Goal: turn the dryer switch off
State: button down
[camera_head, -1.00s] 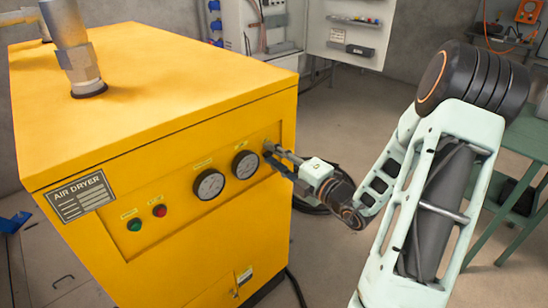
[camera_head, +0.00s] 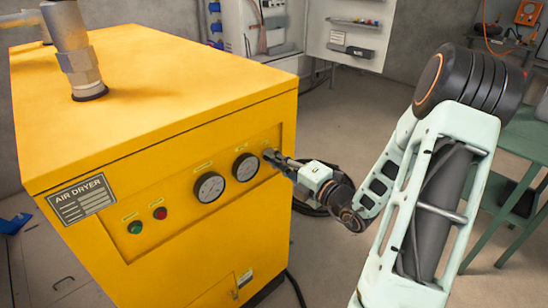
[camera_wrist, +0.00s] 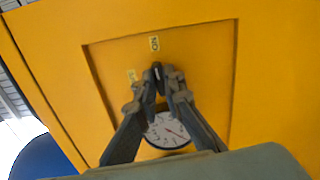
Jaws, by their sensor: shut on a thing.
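The yellow air dryer (camera_head: 150,80) stands at the left, with its recessed front panel facing my arm. My gripper (camera_head: 272,156) is at the panel's right end, beside the right-hand gauge. In the wrist view, the fingertips of my gripper (camera_wrist: 161,80) are closed on the small dark dryer switch (camera_wrist: 157,69). The fingers hide most of the switch, so its exact angle is hard to tell. An "ON" label (camera_wrist: 154,43) sits just above it, and a second small label (camera_wrist: 131,75), too small to read, is to its left.
Two round gauges, the left one (camera_head: 209,187) and the right one (camera_head: 246,167), sit on the panel, with a green button (camera_head: 135,227) and a red button (camera_head: 160,213) further left. A green table (camera_head: 525,135) stands at the right. Floor between is open, with a dark hose near the dryer.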

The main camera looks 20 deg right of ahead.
jog(key=shift+n+b, duration=1.4)
jog(key=shift+n, duration=7)
jog(key=c, duration=2)
grip_release()
jog(key=shift+c, duration=0.2)
jog(key=v, duration=1.2)
